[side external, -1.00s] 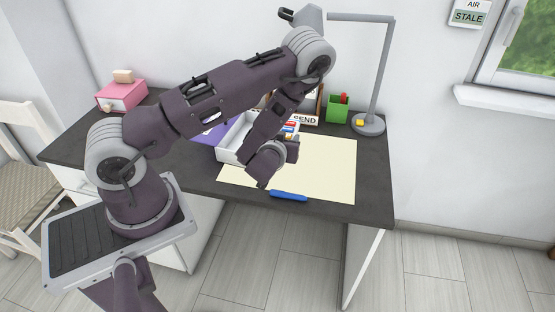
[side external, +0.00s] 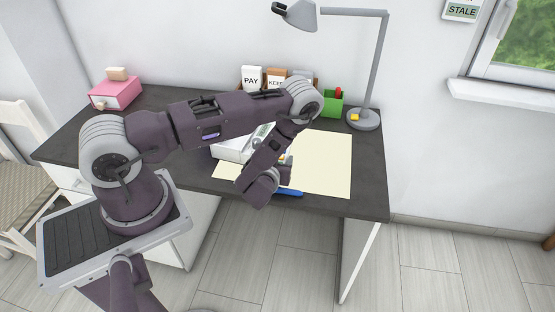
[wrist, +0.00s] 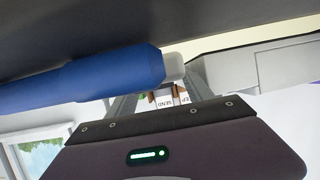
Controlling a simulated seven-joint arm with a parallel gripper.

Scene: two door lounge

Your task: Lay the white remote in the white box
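I cannot make out the white remote for sure; my arm covers part of the box and mat. In the wrist view, which is upside down, my gripper's (wrist: 160,93) fingers stand apart, with small labels seen between them. A thick blue pen (wrist: 85,78) crosses in front of one finger. In the side view my wrist hangs low over the desk's front edge, hiding the fingers.
The blue pen (side external: 289,193) lies at the front edge of the cream mat (side external: 328,165). A grey lamp (side external: 364,119), green holder (side external: 331,104), labelled sorter (side external: 251,79) and pink box (side external: 115,93) stand along the back. The mat's right side is clear.

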